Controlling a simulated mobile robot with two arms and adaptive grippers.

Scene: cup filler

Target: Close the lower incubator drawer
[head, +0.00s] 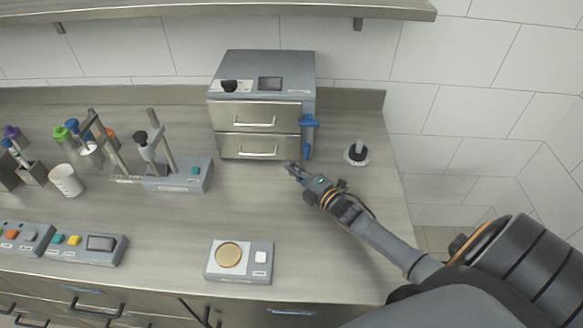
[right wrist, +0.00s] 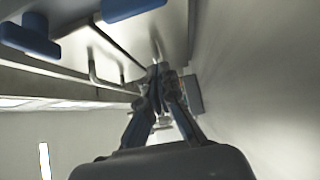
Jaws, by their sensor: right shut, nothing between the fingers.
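The grey incubator (head: 295,75) stands at the back of the counter with two steel-fronted drawers. The lower drawer (head: 228,148) sits under the upper drawer (head: 225,115), its front looking flush or nearly so; a small gap cannot be ruled out. Each has a bar handle. A blue latch (head: 307,151) is beside the lower drawer on the right, and another blue latch (head: 311,122) is above it. My right gripper (head: 289,167) is shut and empty, close to the lower drawer's right bottom corner; contact is unclear. It also shows in the right wrist view (right wrist: 161,80). My left gripper is out of view.
A small black-based item (head: 355,154) stands right of the incubator. A grey stand device (head: 180,178) is on the left, near a white beaker (head: 66,180). A scale-like device with a round dish (head: 240,262) is at the front. The counter between is clear.

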